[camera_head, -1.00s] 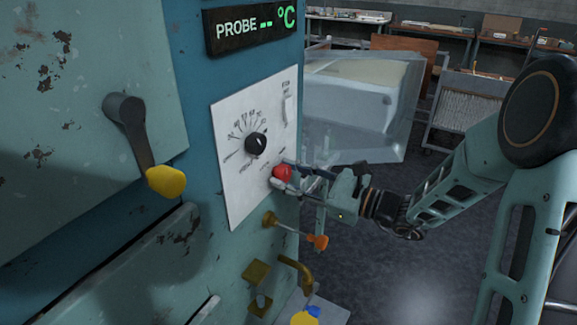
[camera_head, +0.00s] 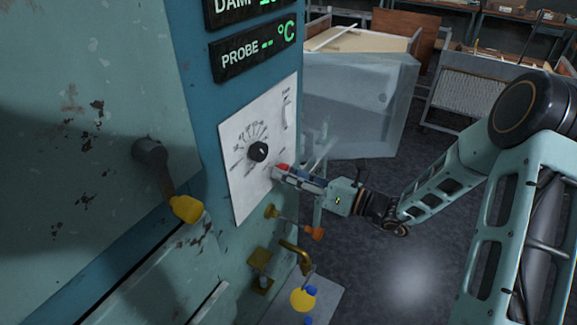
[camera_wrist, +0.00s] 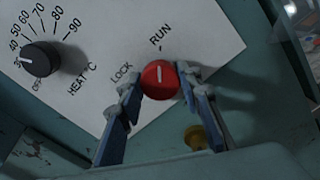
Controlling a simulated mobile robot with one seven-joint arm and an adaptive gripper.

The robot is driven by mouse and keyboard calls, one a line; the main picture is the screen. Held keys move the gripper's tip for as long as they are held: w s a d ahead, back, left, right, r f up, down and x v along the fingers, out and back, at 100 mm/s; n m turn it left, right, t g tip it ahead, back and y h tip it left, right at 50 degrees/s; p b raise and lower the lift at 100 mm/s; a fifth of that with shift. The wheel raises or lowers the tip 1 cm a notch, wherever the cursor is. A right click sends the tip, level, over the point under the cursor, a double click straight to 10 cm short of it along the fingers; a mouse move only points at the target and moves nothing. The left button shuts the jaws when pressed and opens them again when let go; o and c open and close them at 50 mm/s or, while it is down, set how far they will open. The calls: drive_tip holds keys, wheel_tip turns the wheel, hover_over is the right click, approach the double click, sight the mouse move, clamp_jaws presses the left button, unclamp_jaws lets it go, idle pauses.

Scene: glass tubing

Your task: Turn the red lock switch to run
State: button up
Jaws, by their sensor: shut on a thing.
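The red lock switch (camera_wrist: 160,80) is a round knob on the white control panel (camera_wrist: 85,88). In the wrist view its white line points up toward the RUN label, with LOCK to its left. My gripper (camera_wrist: 159,86) has one finger on each side of the knob and is shut on it. In the head view the switch (camera_head: 282,168) shows only as a bit of red behind my gripper (camera_head: 285,174), at the panel's lower right edge.
A black heat dial (camera_head: 258,151) sits left of the switch. A lever with an orange knob (camera_head: 313,234), a brass tap (camera_head: 296,257) and a yellow-handled lever (camera_head: 186,208) stick out nearby. A translucent bin (camera_head: 360,105) stands behind.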

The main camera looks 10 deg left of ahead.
drive_tip(key=shift+m+p, duration=0.4)
drive_tip(key=shift+m, duration=0.2)
drive_tip(key=o, duration=1.2)
drive_tip(key=shift+c, duration=0.2)
drive_tip(key=shift+d, duration=0.1)
drive_tip(key=v, duration=1.2)
